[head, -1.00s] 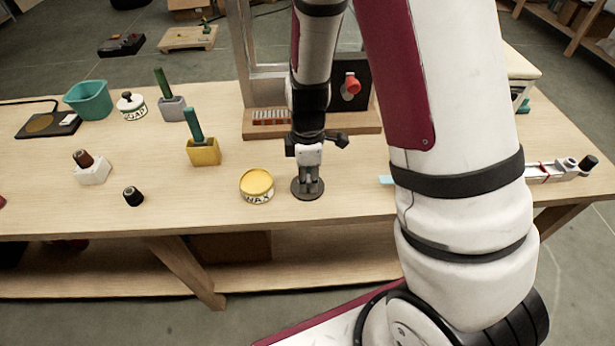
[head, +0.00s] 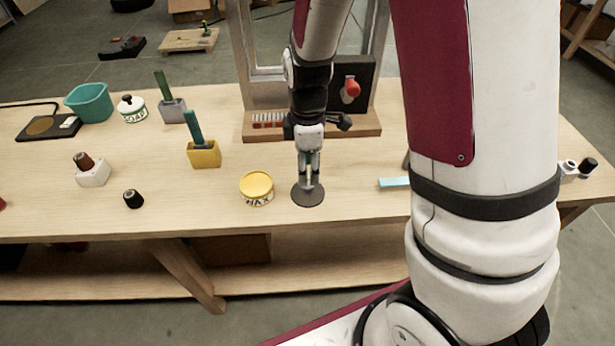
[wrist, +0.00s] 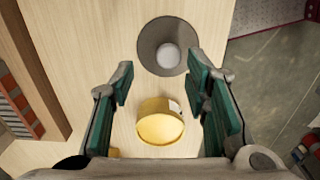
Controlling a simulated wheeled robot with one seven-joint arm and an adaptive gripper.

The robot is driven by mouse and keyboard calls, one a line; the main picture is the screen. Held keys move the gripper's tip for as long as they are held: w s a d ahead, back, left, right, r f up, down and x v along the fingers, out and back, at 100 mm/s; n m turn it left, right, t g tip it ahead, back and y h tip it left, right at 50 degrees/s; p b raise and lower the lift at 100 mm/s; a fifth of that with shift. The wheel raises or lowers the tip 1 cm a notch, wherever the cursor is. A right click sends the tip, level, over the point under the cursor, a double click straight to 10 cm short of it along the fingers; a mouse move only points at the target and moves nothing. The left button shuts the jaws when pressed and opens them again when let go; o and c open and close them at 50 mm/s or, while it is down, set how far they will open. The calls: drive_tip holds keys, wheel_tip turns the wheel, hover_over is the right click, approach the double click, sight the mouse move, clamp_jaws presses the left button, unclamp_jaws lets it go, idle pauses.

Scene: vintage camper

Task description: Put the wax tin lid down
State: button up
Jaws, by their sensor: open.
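The wax tin lid, a flat dark grey disc with a pale knob (head: 308,195), lies on the wooden table. It also shows at the top of the wrist view (wrist: 150,50). The yellow wax tin (head: 257,189) stands upright just left of it in the head view, apart from it; its yellow top shows in the wrist view (wrist: 160,128). My gripper (head: 309,178) is above the lid. Its green-padded fingers (wrist: 160,80) are spread wide with nothing between them, clear of the knob in the wrist view.
A wooden-based fixture with a red knob (head: 351,87) stands close behind my gripper. A yellow block with a green handle (head: 203,155), a white block (head: 93,174) and a small dark cap (head: 133,199) stand to the left. Bare table lies in front of them. A light blue strip (head: 394,183) lies right.

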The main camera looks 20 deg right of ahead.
sight(308, 182)
drive_tip(key=s+r+m+t, duration=0.1)
drive_tip(key=s+r+m, duration=0.25)
drive_tip(key=r, duration=0.55)
drive_tip(key=s+r+m+t, duration=0.1)
drive_tip(key=s+r+m, duration=0.25)
drive_tip(key=r, duration=0.55)
drive_tip(key=s+r+m+t, duration=0.2)
drive_tip(key=s+r+m, duration=0.3)
drive_tip(key=s, duration=0.6)
drive_tip(key=shift+s+d+r+m+t, duration=0.15)
drive_tip(key=shift+s+m+t, duration=0.2)
drive_tip(key=shift+m, duration=0.85)
